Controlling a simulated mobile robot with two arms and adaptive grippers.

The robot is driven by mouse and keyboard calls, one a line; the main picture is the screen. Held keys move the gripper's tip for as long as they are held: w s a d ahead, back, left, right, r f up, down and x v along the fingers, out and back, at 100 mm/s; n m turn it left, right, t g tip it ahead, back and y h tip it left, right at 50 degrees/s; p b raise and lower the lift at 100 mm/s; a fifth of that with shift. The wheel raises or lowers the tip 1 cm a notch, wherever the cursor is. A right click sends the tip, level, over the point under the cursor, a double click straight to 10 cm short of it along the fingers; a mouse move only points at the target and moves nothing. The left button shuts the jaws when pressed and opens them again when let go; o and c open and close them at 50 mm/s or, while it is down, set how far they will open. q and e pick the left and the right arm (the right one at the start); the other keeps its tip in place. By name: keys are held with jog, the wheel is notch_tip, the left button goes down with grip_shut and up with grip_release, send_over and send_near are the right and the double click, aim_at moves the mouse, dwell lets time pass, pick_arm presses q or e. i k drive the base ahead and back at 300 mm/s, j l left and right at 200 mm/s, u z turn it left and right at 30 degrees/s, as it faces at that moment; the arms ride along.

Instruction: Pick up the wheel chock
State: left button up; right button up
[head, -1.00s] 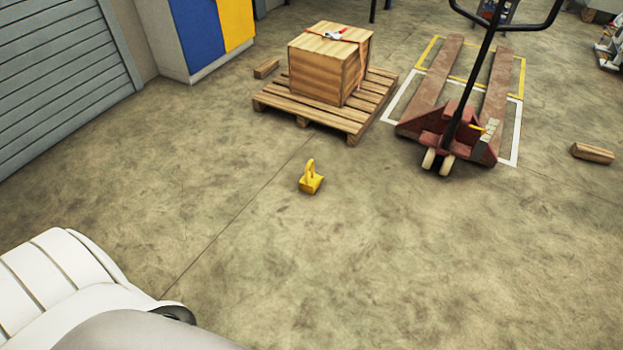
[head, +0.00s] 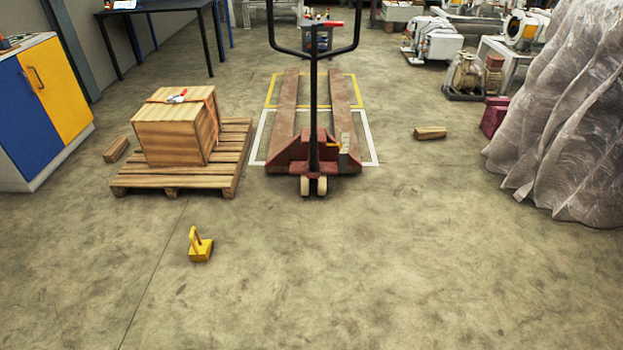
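A yellow wheel chock (head: 201,250) with an upright loop handle sits on the concrete floor, left of centre in the head view. It stands in front of the wooden pallet and apart from it. Neither of my grippers shows in the head view, so their state cannot be seen.
A pallet (head: 228,184) with a wooden crate (head: 170,138) stands behind the chock. A red pallet jack (head: 318,150) stands at centre, a wood block (head: 430,133) to its right. A plastic-wrapped stack (head: 570,120) is at right, a blue-yellow cabinet (head: 45,105) at left. The foreground floor is clear.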

aim_at(200, 250)
jog(key=i+j+u, duration=0.1)
jog(key=i+j, duration=0.5)
jog(key=j, duration=0.25)
jog(key=i+j+u, duration=0.1)
jog(key=i+j, duration=0.5)
jog(key=j, duration=0.25)
jog(key=i+j, duration=0.6)
jog(key=j, duration=0.15)
jog(key=i+l+u, duration=0.25)
jog(key=u, duration=0.25)
jog(key=i+l+u, duration=0.1)
jog(key=l+u, duration=0.4)
jog(key=i+l+u, duration=0.1)
jog(key=l+u, duration=0.35)
